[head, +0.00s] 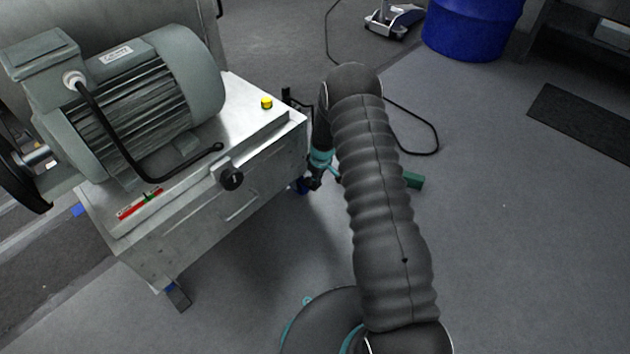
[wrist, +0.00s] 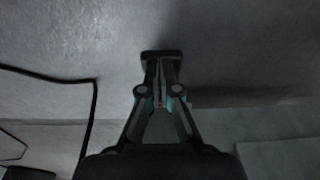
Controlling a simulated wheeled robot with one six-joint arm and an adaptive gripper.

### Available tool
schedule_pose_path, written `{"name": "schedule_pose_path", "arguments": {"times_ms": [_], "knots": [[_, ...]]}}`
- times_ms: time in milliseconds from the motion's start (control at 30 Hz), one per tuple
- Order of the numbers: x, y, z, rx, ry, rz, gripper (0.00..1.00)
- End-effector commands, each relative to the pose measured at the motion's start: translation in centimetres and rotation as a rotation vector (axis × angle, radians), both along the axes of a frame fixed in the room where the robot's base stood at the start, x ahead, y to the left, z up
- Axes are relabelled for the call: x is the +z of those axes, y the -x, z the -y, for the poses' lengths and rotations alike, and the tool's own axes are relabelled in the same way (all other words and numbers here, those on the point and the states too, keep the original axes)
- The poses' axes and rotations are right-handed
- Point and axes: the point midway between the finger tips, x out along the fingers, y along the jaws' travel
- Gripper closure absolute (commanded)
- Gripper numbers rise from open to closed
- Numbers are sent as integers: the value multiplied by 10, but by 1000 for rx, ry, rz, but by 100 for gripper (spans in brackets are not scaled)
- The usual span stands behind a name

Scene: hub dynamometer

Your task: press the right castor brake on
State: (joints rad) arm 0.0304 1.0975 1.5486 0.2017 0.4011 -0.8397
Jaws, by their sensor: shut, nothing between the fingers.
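The silver dynamometer cart (head: 262,150) stands at the left of the head view. A blue part, apparently of the right castor (head: 302,186), shows low under its right corner. A brake pedal there cannot be made out. My gripper (head: 316,183) points down beside that corner, right next to the blue part and partly hidden by my arm; I cannot tell whether they touch. In the wrist view my gripper (wrist: 161,56) is shut and empty, its fingertips together in front of a grey surface. No castor or pedal can be recognised in the wrist view.
A grey motor (head: 140,95) and a yellow button (head: 266,103) are on the cart top. Another foot or castor (head: 178,296) shows at the front left. A green block-like thing (head: 413,179) and a black cable (head: 436,140) lie right of my arm. Open floor extends right.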

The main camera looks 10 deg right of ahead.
Motion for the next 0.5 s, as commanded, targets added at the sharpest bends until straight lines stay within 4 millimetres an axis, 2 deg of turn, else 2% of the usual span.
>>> {"name": "schedule_pose_path", "arguments": {"times_ms": [33, 500], "knots": [[-8, 2, 1, -1, 0, 0, 100], [-29, 10, 7, 1, 0, 0, 100]]}}
